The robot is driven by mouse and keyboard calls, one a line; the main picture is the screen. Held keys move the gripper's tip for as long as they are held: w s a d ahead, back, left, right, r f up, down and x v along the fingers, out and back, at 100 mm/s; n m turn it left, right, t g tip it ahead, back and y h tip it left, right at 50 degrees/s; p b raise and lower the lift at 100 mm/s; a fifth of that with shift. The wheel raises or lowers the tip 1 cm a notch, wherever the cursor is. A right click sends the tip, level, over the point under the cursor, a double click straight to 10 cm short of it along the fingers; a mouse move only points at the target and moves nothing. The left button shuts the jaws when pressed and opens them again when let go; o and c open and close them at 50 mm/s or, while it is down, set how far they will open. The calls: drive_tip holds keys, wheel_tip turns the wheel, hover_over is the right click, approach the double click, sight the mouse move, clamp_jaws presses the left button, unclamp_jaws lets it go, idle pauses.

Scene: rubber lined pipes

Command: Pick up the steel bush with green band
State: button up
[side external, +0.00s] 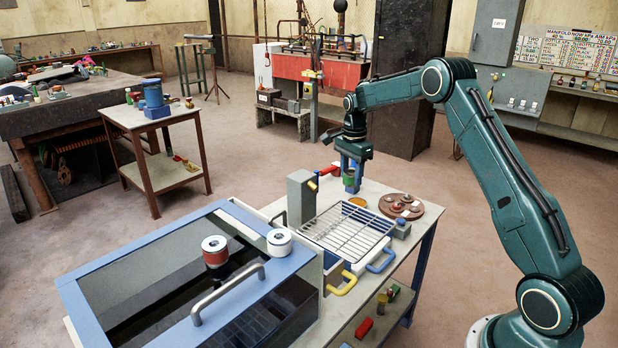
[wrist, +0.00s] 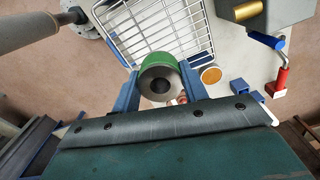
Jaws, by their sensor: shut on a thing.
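The steel bush with green band (wrist: 160,78) is a short grey cylinder with a hole through it and a green band around it. In the wrist view it sits between the two blue fingers of my gripper (wrist: 160,92), which is shut on it. In the side view my gripper (side external: 352,178) hangs above the table near its back edge, with the green of the bush (side external: 349,181) just showing between the fingers. The bush looks held above the table top. Most of it is hidden by the fingers in the side view.
A wire rack tray (side external: 345,232) with blue and yellow handles lies in front of my gripper. A brown round plate (side external: 411,207) with several small parts is to the right. A grey block (side external: 301,198) stands left. An orange disc (side external: 358,202) lies below.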

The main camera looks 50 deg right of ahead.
sight(351, 171)
drive_tip(key=shift+r, duration=2.3)
